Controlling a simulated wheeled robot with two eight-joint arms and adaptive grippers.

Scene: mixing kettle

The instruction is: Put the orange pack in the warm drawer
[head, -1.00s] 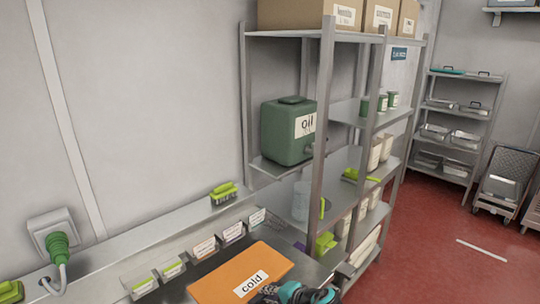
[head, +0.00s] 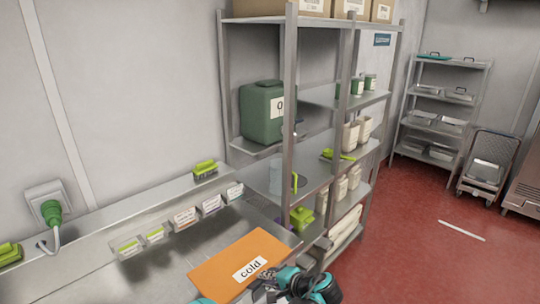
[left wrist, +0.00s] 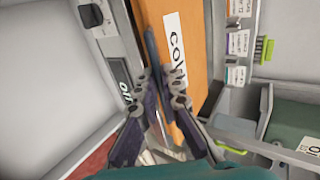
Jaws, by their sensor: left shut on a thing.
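The orange pack (head: 232,262) has a white label reading "cold". In the head view it is at the bottom middle, over the steel counter. My left gripper (head: 268,284) is at its right edge. In the left wrist view the fingers of my left gripper (left wrist: 158,72) are shut on the edge of the orange pack (left wrist: 185,62), which stretches up and away from them. My right gripper is not in view. I cannot make out a drawer marked warm in either view.
A steel shelf rack (head: 290,120) stands just beyond the pack, with a green oil can (head: 262,115) on it. Small labelled cards (head: 184,217) line the counter's back. Red floor (head: 420,225) lies open to the right. A trolley (head: 487,165) stands farther back.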

